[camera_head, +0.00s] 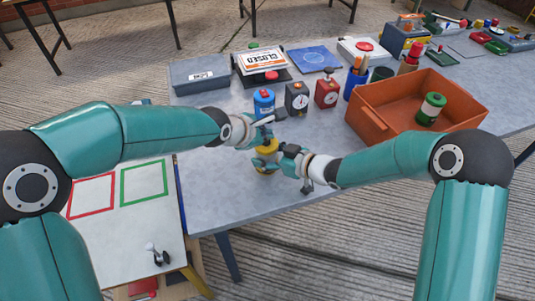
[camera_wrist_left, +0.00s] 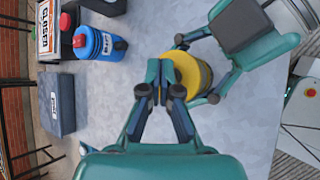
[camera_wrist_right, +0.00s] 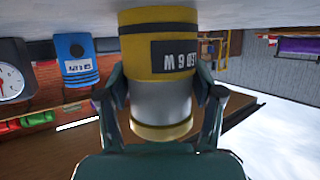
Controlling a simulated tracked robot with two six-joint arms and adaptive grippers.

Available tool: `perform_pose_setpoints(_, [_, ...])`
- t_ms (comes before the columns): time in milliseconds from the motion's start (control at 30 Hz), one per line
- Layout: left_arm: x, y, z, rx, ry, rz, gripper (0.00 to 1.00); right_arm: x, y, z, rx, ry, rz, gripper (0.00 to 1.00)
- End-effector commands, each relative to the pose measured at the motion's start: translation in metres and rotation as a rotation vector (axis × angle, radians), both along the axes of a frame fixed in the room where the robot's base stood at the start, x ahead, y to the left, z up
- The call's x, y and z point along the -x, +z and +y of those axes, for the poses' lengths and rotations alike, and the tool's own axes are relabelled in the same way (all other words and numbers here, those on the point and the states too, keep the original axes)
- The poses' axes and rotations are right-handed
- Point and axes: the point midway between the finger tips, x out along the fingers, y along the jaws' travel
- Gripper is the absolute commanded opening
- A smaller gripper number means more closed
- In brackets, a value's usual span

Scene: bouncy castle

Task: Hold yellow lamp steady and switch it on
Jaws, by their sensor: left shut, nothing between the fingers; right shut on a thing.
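The yellow lamp (camera_head: 265,158) stands on the grey table (camera_head: 240,200) near its front edge. It is a short cylinder with yellow bands, a pale middle and a dark label, seen close in the right wrist view (camera_wrist_right: 165,60). My right gripper (camera_head: 284,160) is shut on the lamp from the right, one finger on each side in the right wrist view (camera_wrist_right: 162,100). My left gripper (camera_head: 266,128) is shut and empty. In the left wrist view its closed fingertips (camera_wrist_left: 160,70) are beside the lamp (camera_wrist_left: 192,75), partly overlapping it. I cannot tell whether they touch it. No switch is clearly visible.
Behind the lamp stand a blue canister (camera_head: 264,104), a grey dial box (camera_head: 297,98) and a red dial box (camera_head: 327,93). An orange tray (camera_head: 385,108) holding a green cylinder (camera_head: 431,108) is at right. A grey box (camera_head: 200,75) is at back left. The front table area is clear.

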Motion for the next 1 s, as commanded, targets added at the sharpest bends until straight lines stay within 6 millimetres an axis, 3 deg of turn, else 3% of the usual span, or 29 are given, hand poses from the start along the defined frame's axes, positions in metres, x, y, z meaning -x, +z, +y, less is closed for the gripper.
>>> perform_pose_setpoints(667, [0.0003, -0.0045, 0.0001, 0.0, 0.001, 0.002, 0.0, 0.0001, -0.0007, 0.0, 0.001, 0.0, 0.002, 0.15])
perform_pose_setpoints(1000, [0.0005, 0.005, 0.0001, 0.0, 0.001, 0.002, 0.0, 0.0002, -0.0008, 0.0, 0.001, 0.0, 0.002, 0.15])
